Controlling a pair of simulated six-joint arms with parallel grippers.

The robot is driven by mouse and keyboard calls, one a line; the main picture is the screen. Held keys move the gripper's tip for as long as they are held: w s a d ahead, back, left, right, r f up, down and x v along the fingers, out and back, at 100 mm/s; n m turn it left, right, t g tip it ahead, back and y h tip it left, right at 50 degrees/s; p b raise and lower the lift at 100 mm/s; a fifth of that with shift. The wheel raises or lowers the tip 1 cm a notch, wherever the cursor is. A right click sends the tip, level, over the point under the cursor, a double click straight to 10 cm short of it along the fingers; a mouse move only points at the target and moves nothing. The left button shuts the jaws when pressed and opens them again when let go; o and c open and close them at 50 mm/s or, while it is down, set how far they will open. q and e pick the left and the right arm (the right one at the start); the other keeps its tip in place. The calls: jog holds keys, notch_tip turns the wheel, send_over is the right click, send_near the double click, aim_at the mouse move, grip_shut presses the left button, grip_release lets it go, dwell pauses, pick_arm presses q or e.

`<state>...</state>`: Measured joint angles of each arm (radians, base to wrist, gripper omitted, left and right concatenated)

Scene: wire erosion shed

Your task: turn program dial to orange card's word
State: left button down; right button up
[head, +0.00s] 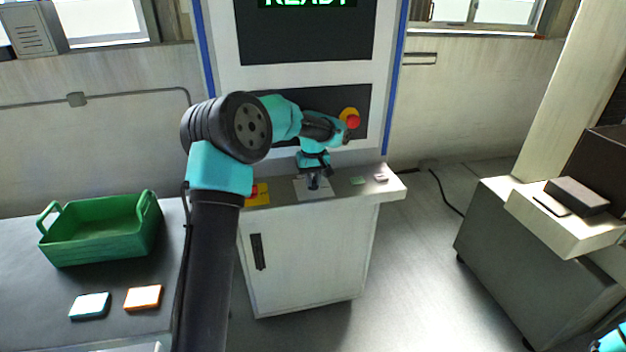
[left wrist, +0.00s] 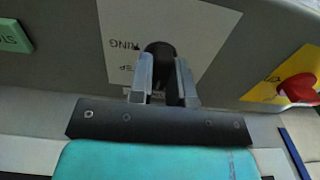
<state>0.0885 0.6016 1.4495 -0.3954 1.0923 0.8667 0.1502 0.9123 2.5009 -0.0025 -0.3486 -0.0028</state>
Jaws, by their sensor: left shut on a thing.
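The program dial is a dark knob (left wrist: 158,52) on a white label plate (left wrist: 195,25) in the left wrist view. Its printed words are upside down and partly covered by the jaws. In the head view the white plate (head: 300,189) lies on the console top, and the dial is mostly hidden by my left gripper (head: 314,182). The left gripper (left wrist: 160,85) is shut on the dial from above. The orange card (head: 143,297) lies on the dark table at the lower left, beside a blue-edged card (head: 90,305). Their words are too small to read.
The console (head: 310,255) carries a green button (head: 357,181) and a red switch on a yellow plate (head: 258,197). A red mushroom button (head: 353,121) is on the panel behind my arm. The screen (head: 308,25) shows READY. A green crate (head: 103,232) stands on the left table.

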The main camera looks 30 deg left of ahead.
aim_at(313, 179)
pick_arm(q)
jog(key=c, duration=1.1)
grip_release()
jog(key=shift+o, duration=0.2)
notch_tip(313, 179, up, 18)
jog(key=shift+f, duration=0.25)
